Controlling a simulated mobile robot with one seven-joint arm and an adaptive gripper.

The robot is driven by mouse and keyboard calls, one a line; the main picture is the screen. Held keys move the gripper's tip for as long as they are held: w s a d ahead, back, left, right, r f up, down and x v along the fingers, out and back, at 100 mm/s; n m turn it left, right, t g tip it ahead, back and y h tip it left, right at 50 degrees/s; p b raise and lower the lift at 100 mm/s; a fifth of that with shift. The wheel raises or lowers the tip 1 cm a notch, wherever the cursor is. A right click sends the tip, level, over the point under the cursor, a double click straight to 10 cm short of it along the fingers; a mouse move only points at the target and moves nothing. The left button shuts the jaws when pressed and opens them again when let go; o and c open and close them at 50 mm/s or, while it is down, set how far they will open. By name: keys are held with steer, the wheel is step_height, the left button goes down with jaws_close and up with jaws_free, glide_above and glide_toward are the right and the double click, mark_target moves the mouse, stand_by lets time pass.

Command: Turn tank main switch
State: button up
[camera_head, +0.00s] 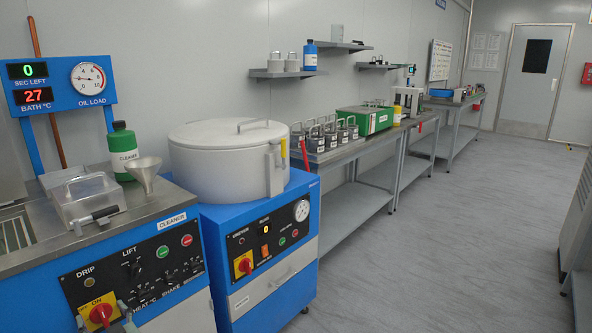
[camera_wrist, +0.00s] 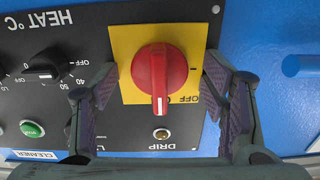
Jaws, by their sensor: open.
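The tank main switch is a red rotary knob on a yellow plate, at the lower left of the cleaner tank's black panel in the head view (camera_head: 101,313). In the wrist view, which looks upside down, the knob (camera_wrist: 161,70) is central on its yellow plate (camera_wrist: 122,45). Its white-marked end points to the bottom of the picture, with the OFF label to the right of it. My gripper (camera_wrist: 160,78) is open, one finger on each side of the knob, with gaps showing. In the head view only my fingertips (camera_head: 105,326) show at the bottom edge.
The DRIP lamp (camera_wrist: 161,134) and HEAT dial (camera_wrist: 44,73) are near the switch. On the cleaner tank (camera_head: 180,215) stand a green bottle (camera_head: 123,150), a funnel (camera_head: 145,172) and a metal box (camera_head: 88,200). A blue machine (camera_head: 230,300) with a second red switch (camera_head: 244,263) stands to the right.

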steer(key=v, duration=0.8)
stand_by(0.4)
